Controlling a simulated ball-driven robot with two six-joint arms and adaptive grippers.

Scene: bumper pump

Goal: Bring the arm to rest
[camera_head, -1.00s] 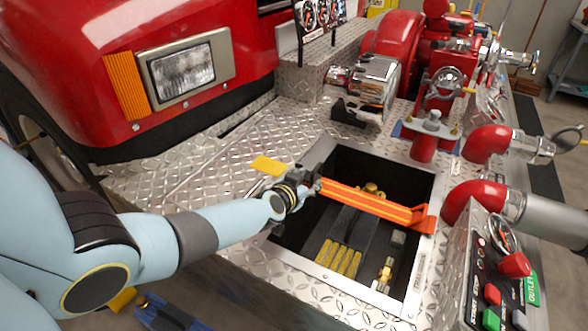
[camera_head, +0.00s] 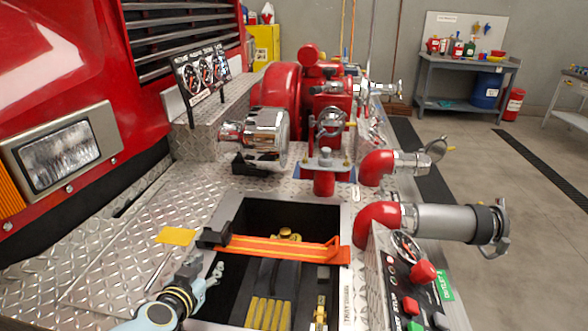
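My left gripper (camera_head: 204,272) is at the lower left, its light blue wrist coming in from the bottom edge. Its fingers look spread apart with nothing between them. It is apart from the orange strap (camera_head: 282,246), near the left rim of the open compartment (camera_head: 222,292). The strap spans the compartment, with a black piece (camera_head: 213,236) at its left end. My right gripper is not in view.
Red pump fittings, a chrome cylinder (camera_head: 256,136) and a grey hose coupling (camera_head: 446,223) stand behind and right. A button panel (camera_head: 405,285) is at the lower right. Diamond plate (camera_head: 110,240) lies left of the compartment. A workbench (camera_head: 465,75) stands far back.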

